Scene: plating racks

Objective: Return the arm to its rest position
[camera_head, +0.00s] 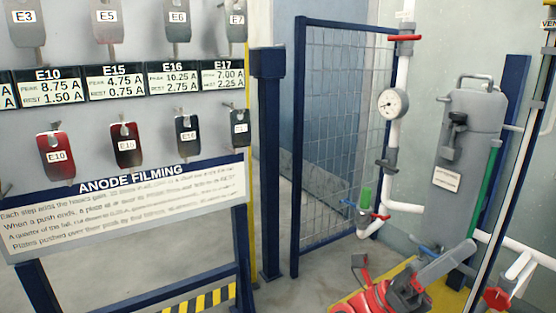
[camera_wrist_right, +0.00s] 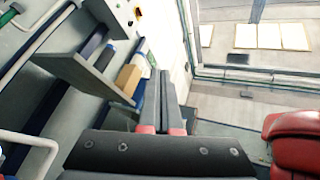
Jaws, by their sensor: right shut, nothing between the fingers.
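My right gripper (camera_head: 466,251) shows at the lower right of the head view, at the end of a red and grey arm. Its grey fingers point up and to the right, in front of the grey tank's lower part. In the right wrist view the two fingers (camera_wrist_right: 159,78) lie side by side, shut, with red parts at their bases. Nothing is held between them. My left gripper is not in view.
A rack of hanging tags (camera_head: 57,155) and an ANODE FILMING board (camera_head: 120,205) stand at left. A mesh gate (camera_head: 345,130) is behind. White piping with a gauge (camera_head: 393,103) and a grey tank (camera_head: 465,160) are at right. Floor shows between board and gate.

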